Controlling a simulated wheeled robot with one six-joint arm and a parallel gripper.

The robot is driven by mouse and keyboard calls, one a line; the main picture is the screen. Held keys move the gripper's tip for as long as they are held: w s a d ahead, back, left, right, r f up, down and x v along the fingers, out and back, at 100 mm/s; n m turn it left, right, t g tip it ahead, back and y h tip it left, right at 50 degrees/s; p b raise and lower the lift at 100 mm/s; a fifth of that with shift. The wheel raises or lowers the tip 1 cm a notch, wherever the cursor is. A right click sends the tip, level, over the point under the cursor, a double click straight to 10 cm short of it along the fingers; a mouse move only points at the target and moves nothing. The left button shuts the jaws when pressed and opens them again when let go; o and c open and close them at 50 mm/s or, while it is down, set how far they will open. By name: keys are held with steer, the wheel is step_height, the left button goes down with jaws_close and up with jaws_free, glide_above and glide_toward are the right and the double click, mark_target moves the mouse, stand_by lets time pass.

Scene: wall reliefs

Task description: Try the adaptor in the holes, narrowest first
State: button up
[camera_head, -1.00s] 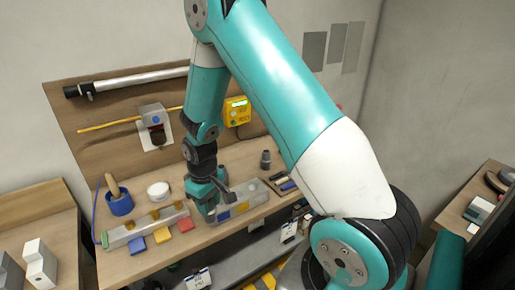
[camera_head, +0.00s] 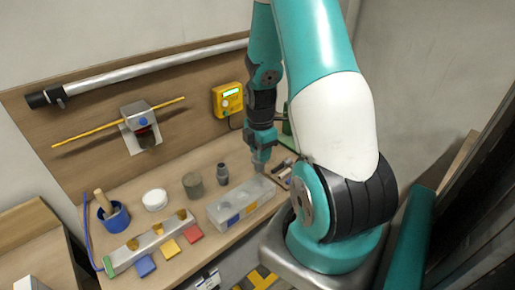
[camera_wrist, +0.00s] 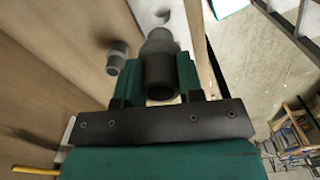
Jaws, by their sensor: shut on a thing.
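My gripper (camera_head: 262,152) is above the bench near the far right end of a pale grey block (camera_head: 226,214) with blue and yellow labels. In the wrist view my gripper (camera_wrist: 160,82) is shut on a dark grey stepped, hollow cylinder, the adaptor (camera_wrist: 160,48). A similar dark stepped piece (camera_head: 222,174) stands upright on the bench behind the block; it also shows, apart from my gripper, in the wrist view (camera_wrist: 117,58). A long grey bar (camera_head: 124,257) with brass-coloured pieces on top lies at the front left. Hole sizes cannot be made out.
A grey-brown cylinder (camera_head: 193,185), a white round tub (camera_head: 155,200) and a blue cup (camera_head: 117,217) stand behind the bar. Blue (camera_head: 145,266), yellow (camera_head: 169,249) and red (camera_head: 193,233) tiles lie before it. A yellow box (camera_head: 228,99) hangs on the backboard.

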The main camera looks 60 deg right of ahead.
mark_target(260, 165)
steer(key=shift+w+a, duration=0.15)
steer(key=shift+a, duration=0.05)
steer(key=shift+d+f, duration=0.1)
steer(key=shift+d, duration=0.05)
steer(key=shift+f+b, duration=2.2)
steer(key=shift+f, duration=0.55)
steer(key=shift+f+b, duration=1.4)
steer(key=shift+f, duration=0.65)
steer(key=o, duration=1)
step_height(260, 165, up, 18)
steer(key=shift+f+b, duration=0.25)
steer(key=shift+b, duration=0.6)
